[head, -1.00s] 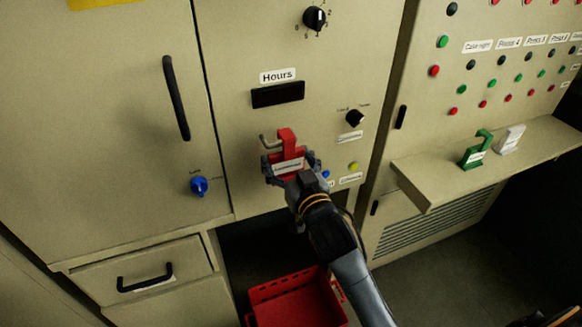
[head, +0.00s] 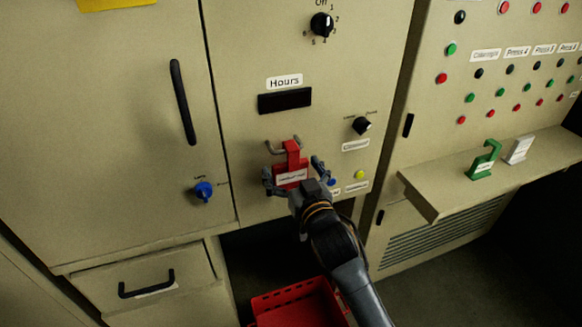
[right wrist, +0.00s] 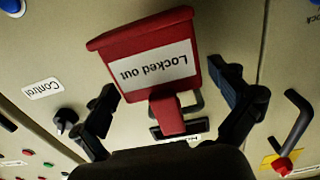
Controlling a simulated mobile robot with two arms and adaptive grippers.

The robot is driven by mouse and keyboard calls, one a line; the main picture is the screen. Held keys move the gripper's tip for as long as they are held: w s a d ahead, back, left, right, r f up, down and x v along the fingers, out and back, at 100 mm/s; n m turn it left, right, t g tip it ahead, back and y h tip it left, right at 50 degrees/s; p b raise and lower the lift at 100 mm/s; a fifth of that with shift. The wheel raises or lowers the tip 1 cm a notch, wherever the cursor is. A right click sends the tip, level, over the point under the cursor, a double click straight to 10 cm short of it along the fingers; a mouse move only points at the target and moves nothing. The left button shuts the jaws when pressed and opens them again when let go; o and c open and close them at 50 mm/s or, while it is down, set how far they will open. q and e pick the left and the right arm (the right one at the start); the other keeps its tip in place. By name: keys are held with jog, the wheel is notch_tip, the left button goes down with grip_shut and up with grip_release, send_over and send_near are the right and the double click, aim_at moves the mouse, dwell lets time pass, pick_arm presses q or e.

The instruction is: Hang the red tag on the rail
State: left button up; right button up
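The red tag (head: 291,173) has a white label and a hook-shaped top. It is upright at the small grey rail (head: 279,149) on the cabinet front, its hook seemingly over the rail. In the right wrist view the tag (right wrist: 150,52) appears upside down, reading "Locked out". My right gripper (head: 293,172) is open around the tag, one finger on each side. In the right wrist view gaps show between the tag and both fingers. The exact contact of hook and rail is partly hidden. My left gripper is not in view.
The "Hours" display (head: 285,101) is above the rail. A black knob (head: 362,125) and a yellow button (head: 360,174) are to the right. A green tag (head: 483,160) and a white tag (head: 518,149) stand on the shelf (head: 440,200). A red crate (head: 300,307) is below.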

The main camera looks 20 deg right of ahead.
jog(key=shift+s+f, duration=0.15)
jog(key=shift+s, duration=0.3)
jog(key=s, duration=1.1)
notch_tip(320, 180, down, 22)
jog(key=w+a+r+n+g, duration=0.1)
jog(key=g, duration=0.3)
jog(key=s+f+g, duration=0.2)
jog(key=s+f, duration=0.1)
jog(key=f, duration=0.6)
jog(key=s+f+g, duration=0.2)
jog(key=s+f, duration=0.1)
jog(key=f, duration=0.7)
jog(key=s+d+f+n+g, duration=0.15)
jog(key=s+f+g, duration=0.25)
jog(key=s+f, duration=0.95)
jog(key=s+d+f+g, duration=0.2)
jog(key=s+f, duration=0.3)
jog(key=s, duration=0.5)
jog(key=s+d+f+g, duration=0.3)
jog(key=s+f, duration=0.2)
jog(key=s, duration=0.5)
jog(key=shift+s+d+f+h, duration=0.15)
jog(key=shift+s+f+h, duration=0.05)
jog(key=shift+f+h, duration=0.15)
jog(key=shift+m, duration=0.25)
